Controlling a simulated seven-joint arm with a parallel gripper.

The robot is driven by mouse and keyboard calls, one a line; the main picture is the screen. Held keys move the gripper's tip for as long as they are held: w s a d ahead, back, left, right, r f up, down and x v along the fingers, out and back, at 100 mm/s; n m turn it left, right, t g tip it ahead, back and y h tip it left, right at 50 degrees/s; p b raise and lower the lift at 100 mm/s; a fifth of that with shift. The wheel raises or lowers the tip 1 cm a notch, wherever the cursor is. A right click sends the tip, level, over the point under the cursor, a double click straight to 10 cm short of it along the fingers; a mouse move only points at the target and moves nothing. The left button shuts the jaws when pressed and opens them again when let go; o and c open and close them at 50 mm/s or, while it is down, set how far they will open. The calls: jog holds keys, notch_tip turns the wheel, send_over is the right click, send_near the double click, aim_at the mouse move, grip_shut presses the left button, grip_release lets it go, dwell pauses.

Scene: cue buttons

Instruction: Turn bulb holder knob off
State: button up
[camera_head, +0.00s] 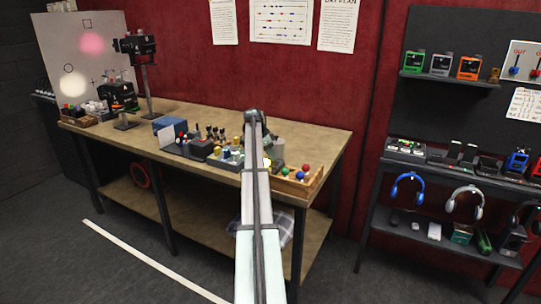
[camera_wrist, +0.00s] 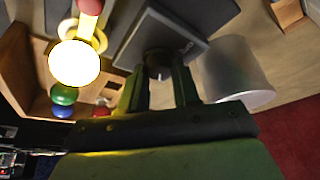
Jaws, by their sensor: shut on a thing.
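A bulb (camera_wrist: 73,63) glows bright yellow-white to the left of the box. In the head view, a small glow (camera_head: 267,162) shows beside my arm. My arm hides most of the holder there, and the gripper's fingers cannot be made out.
A wooden tray (camera_head: 300,184) with coloured balls stands at the table's right end. A grey cylinder (camera_wrist: 235,80) is close to the right of my fingers in the wrist view. Several small items crowd the wooden table (camera_head: 320,135) to the left of my arm.

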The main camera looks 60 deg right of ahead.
jog(key=n+t, duration=0.1)
jog(key=n, duration=0.1)
jog(key=n+h, duration=0.1)
jog(key=n, duration=0.2)
jog(key=shift+s+a+n+t, duration=0.15)
jog(key=shift+n+t, duration=0.15)
jog(key=shift+t, duration=0.1)
jog(key=n+t, duration=0.1)
jog(key=n, duration=0.2)
jog(key=n+t, duration=0.1)
jog(key=n, duration=0.2)
jog(key=shift+s, duration=0.2)
jog(key=n+t, duration=0.1)
jog(key=n, duration=0.3)
jog(key=n+t+y, duration=0.1)
jog(key=n, duration=0.1)
jog(key=shift+s+d+n+t, duration=0.1)
jog(key=shift+d+n+t, duration=0.15)
jog(key=shift+n+t, duration=0.05)
jog(key=n+y, duration=0.1)
jog(key=n, duration=0.1)
jog(key=n+t, duration=0.1)
jog(key=n, duration=0.1)
jog(key=shift+n+y, duration=0.4)
jog(key=shift+s+n, duration=0.1)
jog(key=shift+n, duration=0.2)
jog(key=o, duration=1.1)
jog(key=shift+c, duration=0.2)
jog(key=v, duration=1.3)
jog(key=shift+r, duration=0.35)
